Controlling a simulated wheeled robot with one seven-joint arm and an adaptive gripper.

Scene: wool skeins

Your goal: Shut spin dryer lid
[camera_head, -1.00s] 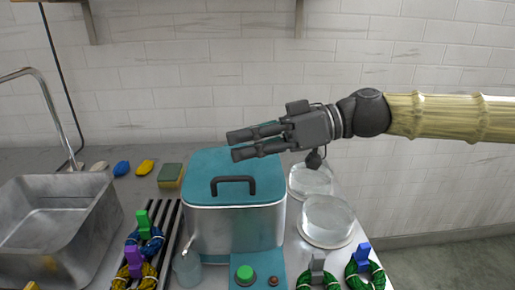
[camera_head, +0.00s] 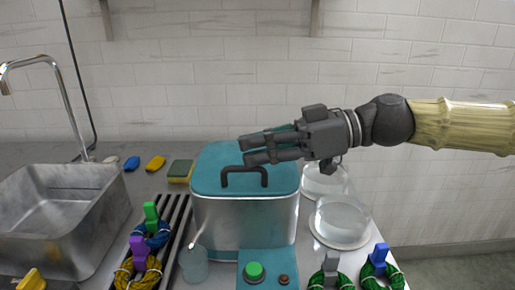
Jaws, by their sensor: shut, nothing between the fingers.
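The spin dryer (camera_head: 246,218) is a metal box on the counter with a teal control panel (camera_head: 265,272) at its front, bearing a green button. Its teal lid (camera_head: 210,178) lies flat on top of the box, with a dark handle (camera_head: 244,177) near the front edge. The lid looks shut. My gripper (camera_head: 243,151) reaches in from the right, above the lid and behind the handle in the picture. Its fingers are shut and empty. I cannot tell whether they touch the lid. The gripper hides part of the lid's back right.
A metal sink (camera_head: 62,215) with a tap stands at left. A rack (camera_head: 176,222) with clipped blue and yellow skeins sits beside the dryer, near a small cup (camera_head: 194,264). Glass dishes (camera_head: 342,222) and green skeins (camera_head: 379,272) are at right. A sponge (camera_head: 180,171) lies behind left.

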